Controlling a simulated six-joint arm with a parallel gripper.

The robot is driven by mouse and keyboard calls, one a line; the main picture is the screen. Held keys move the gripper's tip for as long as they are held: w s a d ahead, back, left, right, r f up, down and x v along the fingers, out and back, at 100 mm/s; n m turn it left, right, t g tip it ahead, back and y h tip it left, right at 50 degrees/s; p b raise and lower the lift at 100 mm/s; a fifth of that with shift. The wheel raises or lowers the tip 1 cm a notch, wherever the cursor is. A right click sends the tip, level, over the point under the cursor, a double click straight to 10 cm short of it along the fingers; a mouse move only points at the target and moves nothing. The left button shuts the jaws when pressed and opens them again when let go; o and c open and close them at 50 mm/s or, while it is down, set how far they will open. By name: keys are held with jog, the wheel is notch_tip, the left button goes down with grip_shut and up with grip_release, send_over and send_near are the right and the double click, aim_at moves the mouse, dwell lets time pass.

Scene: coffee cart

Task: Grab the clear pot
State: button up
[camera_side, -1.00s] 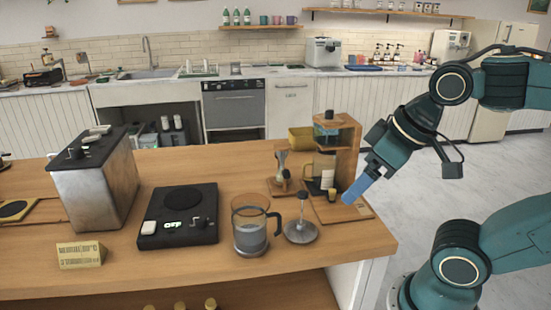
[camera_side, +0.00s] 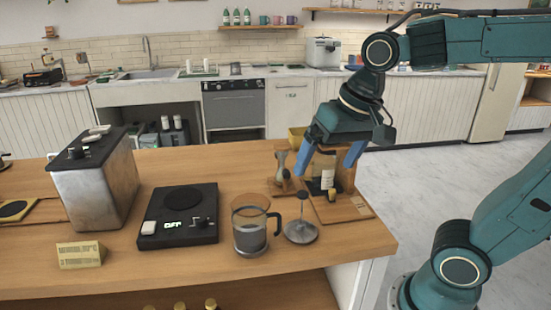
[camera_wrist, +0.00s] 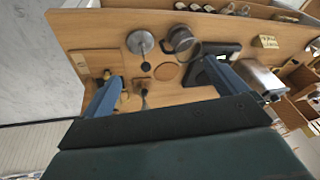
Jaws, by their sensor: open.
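A clear glass pot (camera_side: 250,232) with a dark handle stands upright on the wooden counter, with grey contents in its lower part. It also shows in the wrist view (camera_wrist: 181,38), beyond the fingertips. A round metal plunger lid with an upright rod (camera_side: 301,231) stands just right of the pot; it is left of it in the wrist view (camera_wrist: 140,41). My gripper (camera_side: 328,165) is open and empty, fingers pointing down, behind and to the right of the pot and well above the counter. In the wrist view the fingers (camera_wrist: 167,80) are spread wide, apart from the pot.
A wooden stand (camera_side: 348,175) with glassware is close to my gripper, partly hidden by it. A metal box machine (camera_side: 95,180) and a yellow sign (camera_side: 80,255) are farther left. Bare counter (camera_side: 330,255) lies in front.

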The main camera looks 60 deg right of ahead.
jog(key=w+a+f+m+g, duration=0.1)
jog(key=w+m+g, duration=0.1)
jog(key=w+m, duration=0.5)
jog(key=m+g, duration=0.2)
jog(key=m, duration=0.3)
send_over(251, 220)
jog(key=s+a, duration=0.2)
notch_tip(251, 220, down, 6)
jog(key=r, duration=0.1)
jog(key=shift+a+f, duration=0.15)
jog(key=shift+f, duration=0.15)
jog(key=shift+f, duration=0.1)
jog(key=shift+f, duration=4.2)
jog(key=shift+f, duration=2.6)
